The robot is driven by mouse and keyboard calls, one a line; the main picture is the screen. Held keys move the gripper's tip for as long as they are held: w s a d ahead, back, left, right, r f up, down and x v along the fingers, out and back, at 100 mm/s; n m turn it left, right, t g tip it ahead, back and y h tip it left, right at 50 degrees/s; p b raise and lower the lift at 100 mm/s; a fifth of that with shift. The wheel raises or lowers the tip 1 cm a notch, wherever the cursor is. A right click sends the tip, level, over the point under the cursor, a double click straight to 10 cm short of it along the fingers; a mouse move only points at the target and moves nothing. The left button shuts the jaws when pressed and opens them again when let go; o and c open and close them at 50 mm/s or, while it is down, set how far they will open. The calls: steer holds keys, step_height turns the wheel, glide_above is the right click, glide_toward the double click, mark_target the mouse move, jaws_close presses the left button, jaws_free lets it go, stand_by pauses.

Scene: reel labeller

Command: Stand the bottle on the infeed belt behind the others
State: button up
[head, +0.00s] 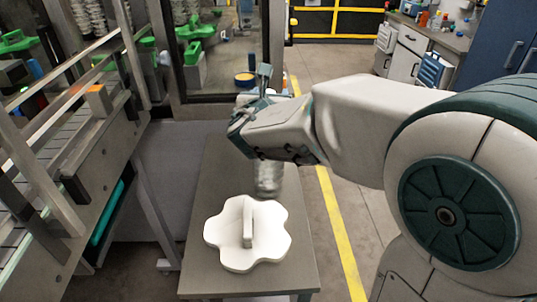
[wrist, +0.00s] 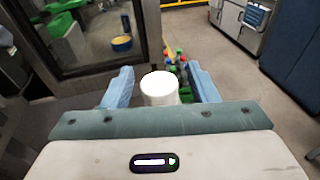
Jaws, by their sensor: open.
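The bottle (head: 268,181) stands on the grey table, and its upper part is hidden behind my wrist in the head view. In the wrist view a white round top (wrist: 159,86), which looks like the bottle's, shows between the two blue fingers. My gripper (wrist: 162,77) is open, with a finger on each side of that top and a gap visible on both sides. The belt (head: 62,165) runs along the left of the head view behind metal rails. I cannot make out other bottles on it.
A white five-lobed piece with a raised bar (head: 270,232) lies on the near part of the table (head: 215,175). A glazed machine frame (head: 230,97) stands behind the table. Open floor with a yellow line (head: 338,225) lies to the right.

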steer(key=shift+w, duration=0.2)
jaws_close()
stand_by(1.2)
steer(key=shift+r, duration=0.15)
